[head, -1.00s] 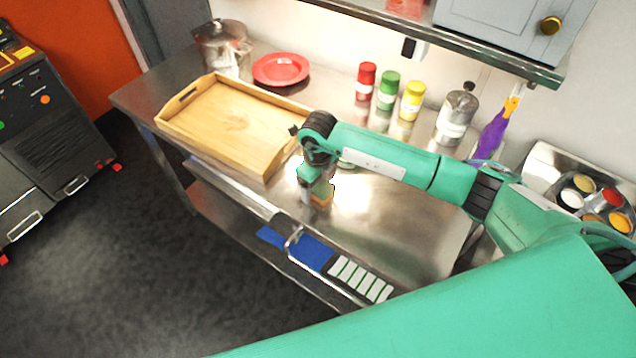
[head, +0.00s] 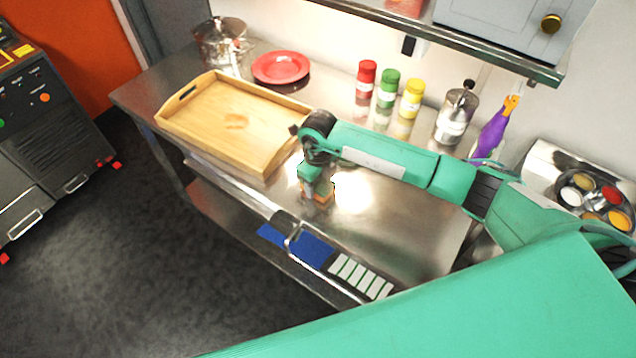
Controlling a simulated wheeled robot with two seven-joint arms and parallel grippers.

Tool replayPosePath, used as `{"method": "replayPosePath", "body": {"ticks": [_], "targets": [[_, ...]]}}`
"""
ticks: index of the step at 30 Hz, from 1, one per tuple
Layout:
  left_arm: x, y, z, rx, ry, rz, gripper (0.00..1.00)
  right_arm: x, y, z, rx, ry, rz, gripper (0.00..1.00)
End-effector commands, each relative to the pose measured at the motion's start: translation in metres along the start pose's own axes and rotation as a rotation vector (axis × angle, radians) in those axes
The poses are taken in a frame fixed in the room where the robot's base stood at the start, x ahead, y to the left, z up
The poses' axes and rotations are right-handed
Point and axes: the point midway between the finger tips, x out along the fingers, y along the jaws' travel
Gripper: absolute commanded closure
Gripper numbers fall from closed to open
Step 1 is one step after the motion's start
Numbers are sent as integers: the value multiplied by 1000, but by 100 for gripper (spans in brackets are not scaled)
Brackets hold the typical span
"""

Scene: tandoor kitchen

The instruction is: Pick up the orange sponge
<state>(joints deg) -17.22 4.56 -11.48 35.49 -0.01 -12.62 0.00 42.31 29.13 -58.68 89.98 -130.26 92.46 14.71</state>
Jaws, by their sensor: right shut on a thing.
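The orange sponge (head: 325,194) is a small block on the steel counter, just right of the wooden tray. My right gripper (head: 317,197) points down at it from above and is shut on it. The gripper and wrist hide part of the sponge. I cannot tell whether the sponge touches the counter. My left gripper does not show.
The wooden tray (head: 172,120) lies on the steel counter (head: 405,235), left of my right gripper. A blue item (head: 310,249) is below the front edge.

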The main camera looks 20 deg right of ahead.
Motion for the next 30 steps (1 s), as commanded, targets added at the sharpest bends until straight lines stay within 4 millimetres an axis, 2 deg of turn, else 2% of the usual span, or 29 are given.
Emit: {"method": "replayPosePath", "body": {"ticks": [5, 8, 21, 24, 30], "targets": [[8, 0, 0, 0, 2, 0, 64, -16, -1, 1, -2, -5, -2, 69], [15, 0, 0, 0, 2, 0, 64, -34, -1, 2, 0, -7, -3, 69], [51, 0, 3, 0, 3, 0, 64, -156, -1, 1, -1, -6, -3, 69], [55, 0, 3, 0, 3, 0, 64, -173, 0, 0, -1, -4, -2, 69], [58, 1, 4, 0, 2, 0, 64, -193, 0, 0, 0, -1, -1, 69]]}}
